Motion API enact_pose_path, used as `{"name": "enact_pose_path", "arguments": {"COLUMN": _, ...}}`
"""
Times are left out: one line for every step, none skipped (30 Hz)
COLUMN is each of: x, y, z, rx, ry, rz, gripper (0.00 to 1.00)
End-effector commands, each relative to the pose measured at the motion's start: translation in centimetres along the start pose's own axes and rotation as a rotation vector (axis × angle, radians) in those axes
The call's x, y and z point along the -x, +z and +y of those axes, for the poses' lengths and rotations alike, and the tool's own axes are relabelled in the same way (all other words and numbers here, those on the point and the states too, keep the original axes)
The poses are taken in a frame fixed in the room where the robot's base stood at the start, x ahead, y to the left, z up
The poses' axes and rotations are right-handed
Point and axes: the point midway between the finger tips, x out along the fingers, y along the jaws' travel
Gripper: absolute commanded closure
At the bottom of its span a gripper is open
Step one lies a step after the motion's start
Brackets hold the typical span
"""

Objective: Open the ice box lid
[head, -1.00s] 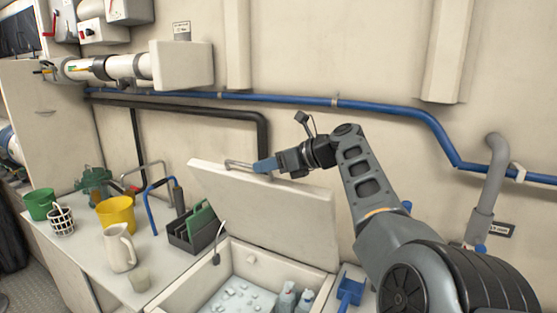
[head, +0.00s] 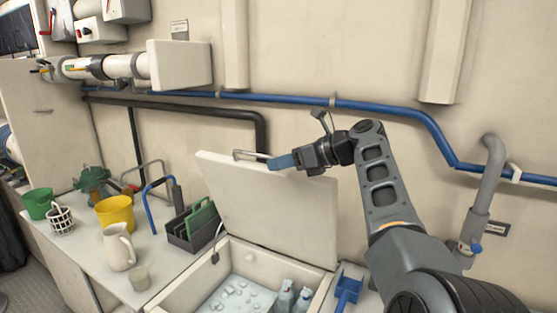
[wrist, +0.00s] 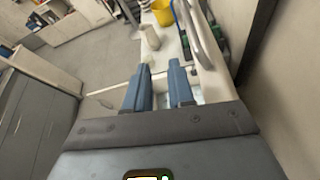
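The ice box lid (head: 270,205) is a cream panel, raised steeply and leaning back toward the wall. Its metal handle (head: 250,155) is at the top edge; a grey bar that looks like this handle (wrist: 205,40) shows right of my fingers in the wrist view. My gripper (head: 272,163) is at the lid's top edge by the handle's right end. In the wrist view its two blue fingers (wrist: 160,72) stand apart with nothing clearly between them. Whether they touch the lid is unclear. The ice box (head: 172,296) below shows ice and bottles inside.
Left of the box, the counter (head: 85,245) holds a yellow bucket (head: 116,213), a white jug (head: 118,247), a cup and a dark rack (head: 190,235). A blue scoop (head: 347,288) is right of the box. Pipes (head: 380,106) run along the wall behind the lid.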

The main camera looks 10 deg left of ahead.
Motion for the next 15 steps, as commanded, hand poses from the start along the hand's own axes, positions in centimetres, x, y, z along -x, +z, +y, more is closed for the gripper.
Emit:
{"name": "enact_pose_path", "arguments": {"x": 0.4, "y": 0.2, "z": 0.1, "rx": -0.001, "ry": 0.0, "rz": 0.001, "gripper": 0.77}}
{"name": "enact_pose_path", "arguments": {"x": 0.6, "y": 0.2, "z": 0.1, "rx": -0.001, "ry": 0.0, "rz": 0.001, "gripper": 0.77}}
{"name": "enact_pose_path", "arguments": {"x": 0.8, "y": 0.2, "z": 0.1, "rx": -0.001, "ry": 0.001, "rz": 0.002, "gripper": 0.77}}
{"name": "enact_pose_path", "arguments": {"x": 0.9, "y": 0.2, "z": 0.1, "rx": -0.001, "ry": 0.001, "rz": 0.001, "gripper": 0.77}}
{"name": "enact_pose_path", "arguments": {"x": 1.1, "y": 0.2, "z": 0.1, "rx": -0.001, "ry": 0.0, "rz": 0.001, "gripper": 0.77}}
{"name": "enact_pose_path", "arguments": {"x": 1.3, "y": 0.2, "z": 0.1, "rx": -0.001, "ry": 0.0, "rz": 0.001, "gripper": 0.77}}
{"name": "enact_pose_path", "arguments": {"x": 1.5, "y": 0.3, "z": 0.1, "rx": 0.0, "ry": 0.0, "rz": 0.001, "gripper": 0.77}}
{"name": "enact_pose_path", "arguments": {"x": 1.7, "y": 0.3, "z": 0.1, "rx": 0.0, "ry": 0.0, "rz": 0.001, "gripper": 0.77}}
{"name": "enact_pose_path", "arguments": {"x": 1.9, "y": 0.2, "z": 0.1, "rx": -0.001, "ry": -0.001, "rz": 0.001, "gripper": 0.77}}
{"name": "enact_pose_path", "arguments": {"x": 2.0, "y": 0.2, "z": 0.1, "rx": -0.001, "ry": 0.0, "rz": 0.001, "gripper": 0.77}}
{"name": "enact_pose_path", "arguments": {"x": 2.2, "y": 0.1, "z": 0.0, "rx": -0.001, "ry": 0.0, "rz": 0.001, "gripper": 0.77}}
{"name": "enact_pose_path", "arguments": {"x": 2.3, "y": -0.1, "z": 0.0, "rx": 0.0, "ry": 0.0, "rz": 0.001, "gripper": 0.77}}
{"name": "enact_pose_path", "arguments": {"x": 2.5, "y": -0.1, "z": 0.0, "rx": 0.0, "ry": 0.0, "rz": 0.001, "gripper": 0.77}}
{"name": "enact_pose_path", "arguments": {"x": 2.7, "y": -0.1, "z": 0.0, "rx": 0.0, "ry": 0.0, "rz": 0.0, "gripper": 0.77}}
{"name": "enact_pose_path", "arguments": {"x": 3.0, "y": -0.1, "z": 0.0, "rx": 0.0, "ry": 0.0, "rz": 0.0, "gripper": 0.77}}
